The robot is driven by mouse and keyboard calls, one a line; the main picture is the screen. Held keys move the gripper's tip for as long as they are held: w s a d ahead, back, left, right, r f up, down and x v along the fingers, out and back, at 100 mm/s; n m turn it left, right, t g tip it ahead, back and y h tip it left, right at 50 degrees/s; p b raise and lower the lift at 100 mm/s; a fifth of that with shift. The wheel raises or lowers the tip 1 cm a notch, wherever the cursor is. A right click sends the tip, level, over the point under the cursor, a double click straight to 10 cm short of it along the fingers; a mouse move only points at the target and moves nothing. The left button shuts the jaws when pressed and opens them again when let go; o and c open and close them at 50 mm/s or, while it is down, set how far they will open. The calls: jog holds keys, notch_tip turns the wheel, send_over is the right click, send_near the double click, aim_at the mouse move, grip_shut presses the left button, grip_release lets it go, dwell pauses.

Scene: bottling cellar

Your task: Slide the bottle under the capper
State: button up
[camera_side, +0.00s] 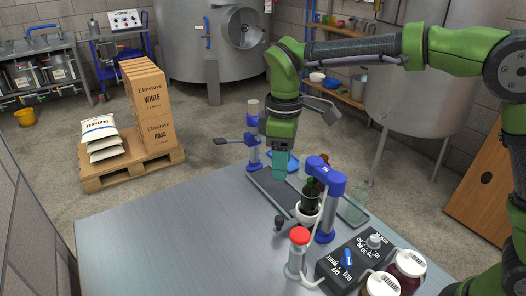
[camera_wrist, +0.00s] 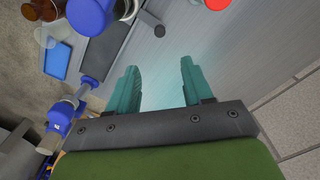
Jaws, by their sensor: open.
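A dark green bottle (camera_side: 310,194) stands upright by the blue arched stand (camera_side: 334,205), with a white cup-like part (camera_side: 308,216) around or in front of its base. A blue lever-type post (camera_side: 253,150), which looks like the capper, stands at the table's far edge; it also shows at the left of the wrist view (camera_wrist: 62,115). My gripper (camera_side: 279,165) points down between the post and the bottle, above the dark strip on the table. In the wrist view its teal fingers (camera_wrist: 160,80) are apart with nothing between them. I cannot clearly make out the bottle there.
A clear bottle (camera_side: 356,205) stands right of the arch. A red-capped container (camera_side: 298,250), a control box (camera_side: 350,262) and white-lidded jars (camera_side: 408,268) crowd the near right. A blue tray (camera_wrist: 57,60) lies beside the dark strip (camera_wrist: 107,42). The table's left part (camera_side: 180,240) is clear.

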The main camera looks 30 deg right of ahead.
aim_at(279, 218)
notch_tip(279, 218, down, 16)
jog(key=shift+f, duration=0.25)
dwell(0.3)
grip_shut()
